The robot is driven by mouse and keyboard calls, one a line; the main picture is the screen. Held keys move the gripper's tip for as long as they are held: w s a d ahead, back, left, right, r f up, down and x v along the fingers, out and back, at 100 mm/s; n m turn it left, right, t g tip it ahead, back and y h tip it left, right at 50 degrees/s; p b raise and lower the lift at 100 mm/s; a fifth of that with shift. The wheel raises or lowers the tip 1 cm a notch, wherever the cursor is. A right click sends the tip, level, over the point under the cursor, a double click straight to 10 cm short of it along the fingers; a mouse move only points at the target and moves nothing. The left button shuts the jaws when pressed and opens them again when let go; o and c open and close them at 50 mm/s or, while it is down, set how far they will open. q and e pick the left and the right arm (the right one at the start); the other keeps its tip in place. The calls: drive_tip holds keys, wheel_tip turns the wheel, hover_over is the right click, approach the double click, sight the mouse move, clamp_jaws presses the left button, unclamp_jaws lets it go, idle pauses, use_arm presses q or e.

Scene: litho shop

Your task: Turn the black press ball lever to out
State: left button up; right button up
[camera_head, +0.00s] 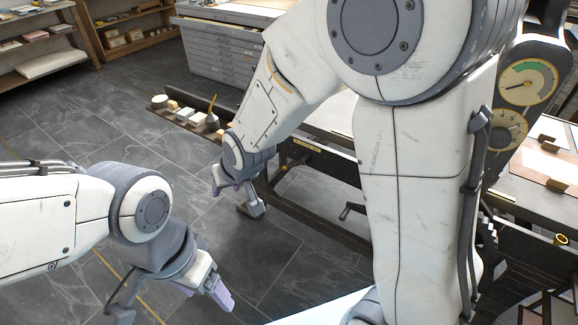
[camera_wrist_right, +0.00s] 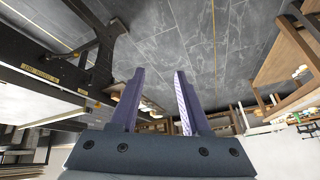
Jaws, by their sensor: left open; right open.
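My right gripper (camera_head: 217,188) hangs beside the dark press frame in the head view, partly hidden by its own wrist. In the right wrist view its two purple fingers (camera_wrist_right: 159,76) are apart with nothing between them. A small black crank-like handle (camera_head: 349,210) shows on the press side in the head view, right of my right gripper and apart from it. I cannot tell whether it is the black ball lever or how it is set. My left gripper (camera_head: 218,290) is open and empty over the floor at the lower left.
My right arm hides much of the press. A press bed (camera_head: 335,120) and two round gauges (camera_head: 527,82) show around it. A low ledge (camera_head: 185,118) carries small blocks. A drawer cabinet (camera_head: 225,50) and shelves (camera_head: 40,45) stand behind. The tiled floor (camera_head: 110,120) at left is clear.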

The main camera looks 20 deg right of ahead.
drive_tip(key=w+d+f+m+t+b, duration=0.3)
drive_tip(key=w+d+f+t+b, duration=0.15)
drive_tip(key=w+f, duration=0.75)
drive_tip(key=m+t+h+b, duration=0.5)
drive_tip(key=m+t+b, duration=0.3)
drive_tip(key=b, duration=0.2)
approach(292, 166)
drive_tip(key=w, duration=0.3)
drive_tip(key=w+d+b, duration=0.1)
drive_tip(key=w, duration=0.3)
drive_tip(key=w+b, duration=0.1)
drive_tip(key=w, duration=0.2)
drive_tip(key=shift+w+d+f, duration=0.15)
drive_tip(key=shift+w+d, duration=0.1)
drive_tip(key=shift+d, duration=0.1)
use_arm(q)
wheel_tip(292, 166, down, 18)
drive_tip(key=shift+f, duration=0.25)
drive_tip(key=shift+d, duration=0.1)
use_arm(e)
clamp_jaws()
